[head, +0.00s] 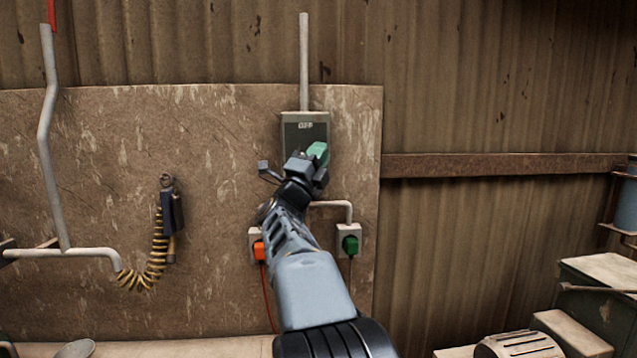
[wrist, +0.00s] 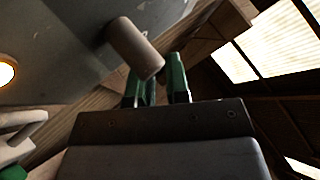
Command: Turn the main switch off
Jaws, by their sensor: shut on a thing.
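The main switch is a grey box (head: 297,132) on the wall board, with a pale "OFF" marking near its top. My gripper (head: 318,155) is in front of the box's lower right part and hides it. In the wrist view its two green fingers stand close together at the switch's cylindrical handle (wrist: 136,48), which sticks out from a grey surface. The gripper is shut on this handle. The exact contact is partly hidden, and the handle cannot be seen behind my gripper in the head view.
A coiled yellow hose (head: 157,245) with a dark tool (head: 171,210) hangs to the left. A pale conduit (head: 304,60) rises above the box. Benches stand at lower right.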

